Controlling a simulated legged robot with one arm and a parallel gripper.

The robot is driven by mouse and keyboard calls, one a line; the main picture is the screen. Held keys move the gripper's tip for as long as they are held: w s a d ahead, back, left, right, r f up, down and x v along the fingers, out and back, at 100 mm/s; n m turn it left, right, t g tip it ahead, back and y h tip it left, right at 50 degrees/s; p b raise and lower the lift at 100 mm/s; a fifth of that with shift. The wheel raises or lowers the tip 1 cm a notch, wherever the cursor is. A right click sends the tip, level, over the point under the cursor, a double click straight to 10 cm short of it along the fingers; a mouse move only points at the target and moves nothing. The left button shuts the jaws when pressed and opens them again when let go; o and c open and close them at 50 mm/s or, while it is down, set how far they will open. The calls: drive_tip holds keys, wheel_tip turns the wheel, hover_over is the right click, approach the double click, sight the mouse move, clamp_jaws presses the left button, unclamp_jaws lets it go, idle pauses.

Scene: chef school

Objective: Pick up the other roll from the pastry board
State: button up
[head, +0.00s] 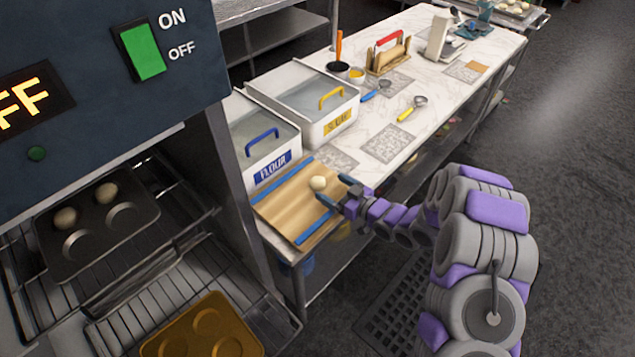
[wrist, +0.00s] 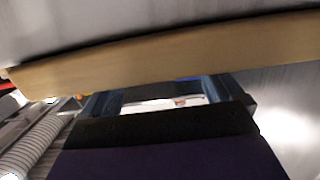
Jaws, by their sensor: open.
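One pale round roll (head: 318,183) sits on the wooden pastry board (head: 285,207), which has blue strips along two edges. The board lies at the near end of the marble-topped table. My gripper (head: 333,193) is open at the right side of the board, with its fingers pointing left toward the roll. I cannot tell from the head view whether the fingers touch the roll. In the wrist view the gripper fingers (wrist: 165,95) show apart, below a blurred tan band; the roll cannot be made out there.
Bins of flour (head: 262,140) and sugar (head: 312,105) stand behind the board. At left, an oven holds a dark muffin pan (head: 98,222) with two rolls and a golden pan (head: 203,330). Scoops (head: 412,108) lie farther along the table. Floor at right is open.

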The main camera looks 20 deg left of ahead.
sight(324, 185)
drive_tip(key=x, duration=0.2)
drive_tip(key=b+x, duration=0.1)
drive_tip(key=shift+s+a, duration=0.1)
drive_tip(key=shift+a, duration=0.4)
drive_tip(key=shift+w+a+f, duration=0.15)
drive_tip(key=shift+w+a, duration=0.15)
drive_tip(key=shift+a, duration=0.25)
drive_tip(key=c, duration=1.1)
